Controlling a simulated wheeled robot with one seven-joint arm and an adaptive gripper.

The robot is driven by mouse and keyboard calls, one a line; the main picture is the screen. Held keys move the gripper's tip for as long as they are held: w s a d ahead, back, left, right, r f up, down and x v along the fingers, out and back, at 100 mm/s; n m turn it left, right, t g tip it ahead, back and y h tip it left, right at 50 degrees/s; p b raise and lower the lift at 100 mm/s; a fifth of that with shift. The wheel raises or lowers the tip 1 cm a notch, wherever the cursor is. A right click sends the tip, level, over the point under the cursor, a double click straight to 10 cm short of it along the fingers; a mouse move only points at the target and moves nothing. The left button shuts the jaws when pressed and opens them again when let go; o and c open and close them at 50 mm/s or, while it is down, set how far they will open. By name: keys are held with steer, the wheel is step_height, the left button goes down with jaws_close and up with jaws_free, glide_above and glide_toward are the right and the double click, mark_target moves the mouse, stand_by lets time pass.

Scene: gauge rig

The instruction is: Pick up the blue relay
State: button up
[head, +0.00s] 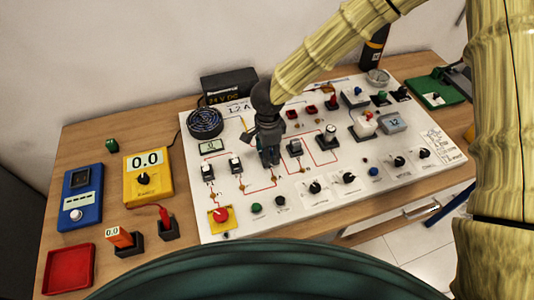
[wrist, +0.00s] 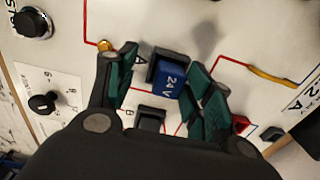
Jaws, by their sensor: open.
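The blue relay (wrist: 172,80), marked "24 V", shows in the wrist view, seated at a dark socket (wrist: 156,66) beside the letter A on the white panel. My gripper (wrist: 164,64) is open, with one green-padded finger on each side of the relay. Whether the pads touch it I cannot tell. In the head view my gripper (head: 269,163) points down at the middle of the panel and hides the relay.
A second dark socket (wrist: 151,118), by the letter B, lies close to the relay. The white panel (head: 320,205) carries several knobs and switches around my gripper. A yellow meter (head: 148,175) and a red tray (head: 69,268) stand left on the wooden table.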

steer(key=shift+w+f, duration=0.5)
steer(key=shift+w, duration=0.15)
steer(key=c, duration=1)
steer(key=shift+s+a+r, duration=0.1)
steer(key=shift+s+r, duration=0.05)
steer(key=shift+s, duration=0.05)
steer(key=shift+c, duration=0.6)
steer(key=shift+w, duration=0.1)
